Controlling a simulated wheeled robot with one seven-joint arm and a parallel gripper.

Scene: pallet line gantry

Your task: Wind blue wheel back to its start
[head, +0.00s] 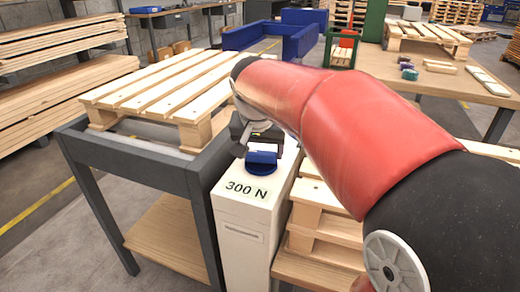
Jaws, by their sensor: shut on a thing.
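The blue wheel (262,161) sits on top of a white cabinet (240,210) marked "300 N". My red and black arm reaches in from the right and comes down over the wheel. My gripper (263,148) is at the wheel, shut on it, with the dark gripper body just behind and above. The fingertips are small and partly hidden, so the exact hold on the wheel cannot be made out. Any start mark on the wheel is not visible.
A grey table (75,142) with a wooden pallet (160,92) on it stands left of the cabinet. Stacked pallets (305,240) stand close on its right. A wooden workbench (465,85) with small blocks and a blue bin (270,38) are farther back.

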